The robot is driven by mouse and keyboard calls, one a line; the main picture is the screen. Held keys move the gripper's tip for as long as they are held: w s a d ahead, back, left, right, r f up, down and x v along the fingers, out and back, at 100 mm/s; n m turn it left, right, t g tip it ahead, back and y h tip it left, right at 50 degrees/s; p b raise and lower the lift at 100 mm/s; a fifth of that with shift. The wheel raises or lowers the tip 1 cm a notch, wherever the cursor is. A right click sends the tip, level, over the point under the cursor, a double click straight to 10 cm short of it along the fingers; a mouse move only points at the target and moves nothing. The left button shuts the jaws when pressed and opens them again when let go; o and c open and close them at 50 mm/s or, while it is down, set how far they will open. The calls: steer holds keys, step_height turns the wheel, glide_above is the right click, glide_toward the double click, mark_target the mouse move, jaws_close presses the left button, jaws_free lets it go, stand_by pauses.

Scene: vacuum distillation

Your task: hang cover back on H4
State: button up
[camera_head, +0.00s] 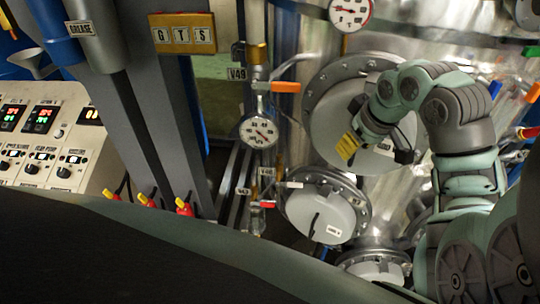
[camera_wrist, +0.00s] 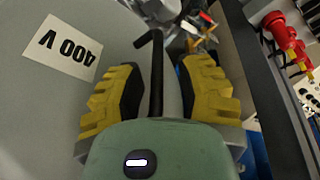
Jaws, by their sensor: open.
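A large round grey cover (camera_head: 335,125) sits on a bolted flange of the steel vessel in the head view. My gripper (camera_head: 348,147) is in front of it. In the wrist view, a grey surface (camera_wrist: 110,25) with an upside-down "400 V" label (camera_wrist: 60,47) fills the left side. A black bar-like handle (camera_wrist: 157,65) stands between the two yellow-and-black fingers of my gripper (camera_wrist: 160,78). The fingers are open, with gaps on both sides of the handle. No H4 marking is readable.
A smaller round cover (camera_head: 320,212) with a handle is below, and another flange (camera_head: 375,267) lies lower. A gauge (camera_head: 259,131) and an orange-handled valve (camera_head: 286,87) are to the left. The control panel (camera_head: 45,135) stands far left.

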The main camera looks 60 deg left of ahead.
steer(key=shift+r, duration=0.1)
steer(key=v, duration=1.2)
steer(key=shift+s, duration=0.1)
